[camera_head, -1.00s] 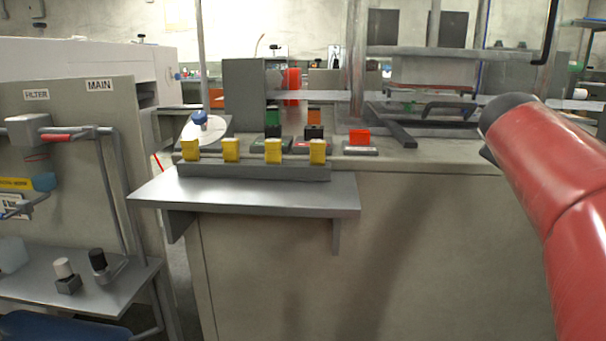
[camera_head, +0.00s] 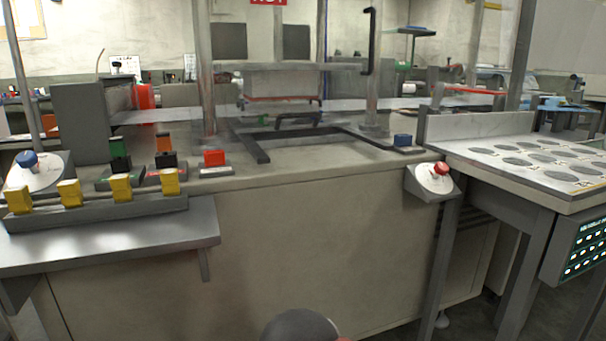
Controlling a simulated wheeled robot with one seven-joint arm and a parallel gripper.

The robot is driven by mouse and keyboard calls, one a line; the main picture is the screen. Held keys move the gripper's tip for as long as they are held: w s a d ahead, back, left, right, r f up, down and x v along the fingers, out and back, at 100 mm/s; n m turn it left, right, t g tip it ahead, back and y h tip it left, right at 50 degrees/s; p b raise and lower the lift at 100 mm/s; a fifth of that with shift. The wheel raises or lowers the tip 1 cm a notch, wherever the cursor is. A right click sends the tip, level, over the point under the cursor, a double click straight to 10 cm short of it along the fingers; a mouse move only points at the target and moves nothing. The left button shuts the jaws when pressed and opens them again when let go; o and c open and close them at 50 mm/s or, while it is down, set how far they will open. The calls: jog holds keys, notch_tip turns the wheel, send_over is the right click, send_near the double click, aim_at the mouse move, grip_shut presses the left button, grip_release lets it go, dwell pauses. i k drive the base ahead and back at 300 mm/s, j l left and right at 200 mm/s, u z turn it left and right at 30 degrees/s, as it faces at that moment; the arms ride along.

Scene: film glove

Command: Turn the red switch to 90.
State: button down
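A red knob (camera_head: 441,168) sits on a tilted white dial plate (camera_head: 432,182) in a grey housing. The housing is fixed at the right front corner of the machine bench. The dial's marks are too small to read, so I cannot tell the knob's setting. A dark rounded part of my own arm shows at the bottom middle, well below and left of the dial. My gripper's fingers are not in view.
A blue knob on a similar dial (camera_head: 28,160) stands far left, behind yellow switches (camera_head: 120,187) on a grey shelf (camera_head: 150,232). A red block switch (camera_head: 214,158) is on the bench top. A table with round recesses (camera_head: 520,165) adjoins right. A control panel (camera_head: 585,245) hangs below it.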

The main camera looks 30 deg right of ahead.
aim_at(441, 168)
jog(key=z, duration=1.8)
